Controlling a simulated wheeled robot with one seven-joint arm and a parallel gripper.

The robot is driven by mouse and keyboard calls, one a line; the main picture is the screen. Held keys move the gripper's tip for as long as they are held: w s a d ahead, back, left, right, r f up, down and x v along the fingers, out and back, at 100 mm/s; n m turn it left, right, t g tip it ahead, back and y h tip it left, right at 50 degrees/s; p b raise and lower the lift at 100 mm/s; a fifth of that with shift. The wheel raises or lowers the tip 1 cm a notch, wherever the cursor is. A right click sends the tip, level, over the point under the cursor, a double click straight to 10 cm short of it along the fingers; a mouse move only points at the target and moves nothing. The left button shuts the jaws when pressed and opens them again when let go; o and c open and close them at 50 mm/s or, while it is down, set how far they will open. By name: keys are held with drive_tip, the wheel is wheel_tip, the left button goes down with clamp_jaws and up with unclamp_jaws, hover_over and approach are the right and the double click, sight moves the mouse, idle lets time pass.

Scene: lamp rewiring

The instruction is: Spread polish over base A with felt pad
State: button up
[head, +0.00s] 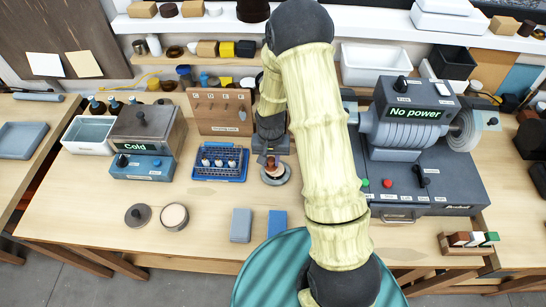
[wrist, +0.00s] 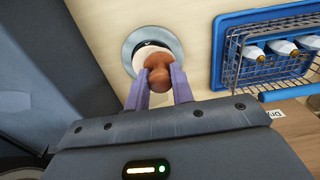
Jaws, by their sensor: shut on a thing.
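My gripper (head: 271,160) is shut on the brown knob of the felt pad (wrist: 158,76), between its two purple-grey fingers in the wrist view. The pad's pale underside (wrist: 146,52) shows just past the knob. It is over a round grey metal base (wrist: 131,44), which also shows in the head view (head: 284,179) on the bench below my gripper. I cannot tell whether pad and base touch, and no letter is readable on the base. An open round tin with pale contents (head: 174,217) stands at the front left, its dark lid (head: 138,215) beside it.
A blue tray with a wire rack of white-and-yellow pieces (head: 220,163) stands just left of the base. A "Cold" heater box (head: 143,167) is further left. A "No power" polishing machine (head: 410,125) stands right. Grey (head: 241,225) and blue (head: 277,222) blocks lie in front.

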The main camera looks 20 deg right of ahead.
drive_tip(key=shift+d+r, duration=0.1)
drive_tip(key=shift+r, duration=0.85)
drive_tip(key=shift+w+d+r+p, duration=0.1)
drive_tip(key=shift+w+r+p, duration=0.1)
drive_tip(key=shift+r+p, duration=2)
drive_tip(key=shift+r, duration=0.55)
drive_tip(key=s+a+r+p, duration=0.2)
drive_tip(key=s+r, duration=0.3)
drive_tip(key=shift+s, duration=0.35)
